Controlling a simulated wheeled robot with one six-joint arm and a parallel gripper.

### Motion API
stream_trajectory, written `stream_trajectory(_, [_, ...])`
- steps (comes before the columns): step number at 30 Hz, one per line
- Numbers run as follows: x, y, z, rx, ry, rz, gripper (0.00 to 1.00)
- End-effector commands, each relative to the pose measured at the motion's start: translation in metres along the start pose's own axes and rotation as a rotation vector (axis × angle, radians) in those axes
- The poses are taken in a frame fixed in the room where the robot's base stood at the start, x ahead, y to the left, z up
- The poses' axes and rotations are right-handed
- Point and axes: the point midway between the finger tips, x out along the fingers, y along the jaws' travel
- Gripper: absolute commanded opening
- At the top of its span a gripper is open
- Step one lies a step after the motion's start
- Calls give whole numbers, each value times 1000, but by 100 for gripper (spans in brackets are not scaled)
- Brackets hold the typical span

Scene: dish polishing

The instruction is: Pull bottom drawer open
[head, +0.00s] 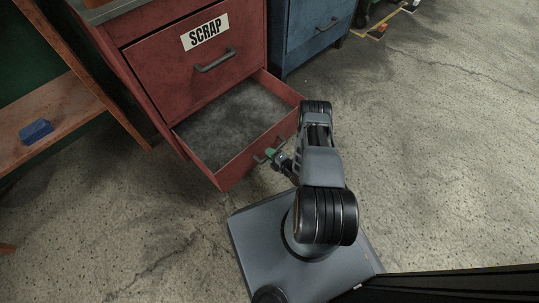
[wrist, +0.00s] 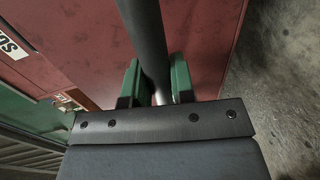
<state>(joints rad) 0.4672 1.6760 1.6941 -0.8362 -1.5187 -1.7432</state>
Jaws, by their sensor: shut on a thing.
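The red cabinet's bottom drawer (head: 247,157) stands pulled out in the head view, its grey inside showing. Its red front faces my arm. My gripper (head: 277,158) with green fingers is at the drawer's front, at the handle (head: 262,158). In the wrist view my gripper (wrist: 158,85) has one green finger on each side of the dark handle bar (wrist: 146,40) and is shut on it. The red drawer front (wrist: 195,35) shows behind the bar. My arm hides part of the area right of the drawer in the head view.
Above it is a closed drawer (head: 190,60) labelled SCRAP with its own handle. A blue cabinet (head: 310,32) stands to the right. A wooden shelf (head: 60,115) holding a blue block (head: 36,131) is at left. The concrete floor (head: 440,150) to the right is clear.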

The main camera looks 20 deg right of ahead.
Motion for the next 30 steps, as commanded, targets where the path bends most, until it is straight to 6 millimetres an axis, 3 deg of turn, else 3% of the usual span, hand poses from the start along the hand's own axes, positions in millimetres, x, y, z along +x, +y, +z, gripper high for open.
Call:
stream_trajectory(5, [-1,0,-1,1,4,0,0])
stream_trajectory(6, [-1,0,-1,1,4,0,25])
stream_trajectory(13, [-1,0,0,1,2,-1,47])
stream_trajectory(23, [-1,5,-1,1,4,0,48])
stream_trajectory(30, [-8,42,-2,1,7,1,51])
